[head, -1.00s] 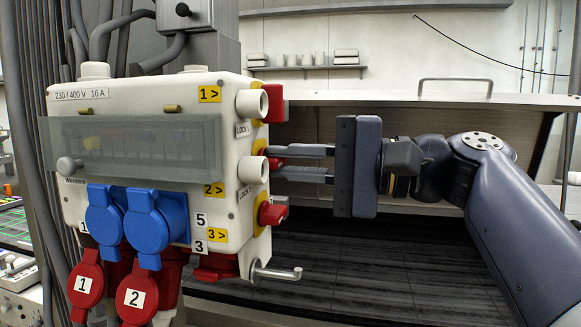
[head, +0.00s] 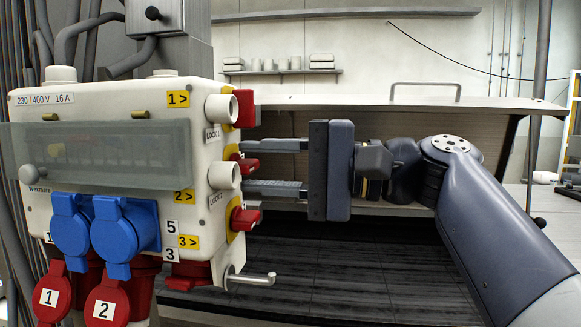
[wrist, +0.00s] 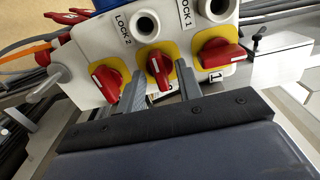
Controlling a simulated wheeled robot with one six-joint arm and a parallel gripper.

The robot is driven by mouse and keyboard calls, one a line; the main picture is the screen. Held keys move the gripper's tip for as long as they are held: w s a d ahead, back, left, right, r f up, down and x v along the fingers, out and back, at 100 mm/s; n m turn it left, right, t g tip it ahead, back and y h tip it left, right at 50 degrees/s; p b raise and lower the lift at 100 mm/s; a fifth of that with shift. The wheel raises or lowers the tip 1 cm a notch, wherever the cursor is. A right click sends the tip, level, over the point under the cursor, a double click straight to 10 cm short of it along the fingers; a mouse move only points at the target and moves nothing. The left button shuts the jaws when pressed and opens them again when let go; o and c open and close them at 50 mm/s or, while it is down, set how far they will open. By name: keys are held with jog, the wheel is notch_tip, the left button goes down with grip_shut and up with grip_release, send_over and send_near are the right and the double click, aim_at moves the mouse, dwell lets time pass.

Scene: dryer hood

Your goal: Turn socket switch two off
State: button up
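Socket switch two (head: 247,166) is a red rotary knob on a yellow plate, on the right side of the white socket box (head: 112,110). My gripper (head: 243,166) is open, with one finger above and one below this knob. In the wrist view, switch two (wrist: 159,68) is the middle of three red knobs. It sits between my fingertips (wrist: 160,82) with gaps on both sides, and its handle stands nearly upright in that picture. I see no grip on it.
Switch one (wrist: 220,52) and switch three (wrist: 107,80) flank it, the latter close to a fingertip. White round lock sockets (head: 224,176) stick out beside the knobs. A metal hook (head: 250,279) juts out below. A hood (head: 400,105) stands behind.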

jog(key=d+b, duration=0.1)
jog(key=d, duration=0.9)
jog(key=shift+s+d, duration=0.25)
jog(key=shift+s, duration=0.2)
jog(key=shift+a, duration=0.1)
jog(key=shift+w+a+p, duration=0.15)
jog(key=shift+a+p, duration=0.05)
jog(key=shift+a, duration=1.55)
jog(key=shift+w+a+p, duration=0.15)
jog(key=shift+a, duration=1.65)
jog(key=shift+w+a+p, duration=0.15)
jog(key=shift+a+p, duration=0.05)
jog(key=shift+a, duration=1.55)
jog(key=shift+d, duration=0.1)
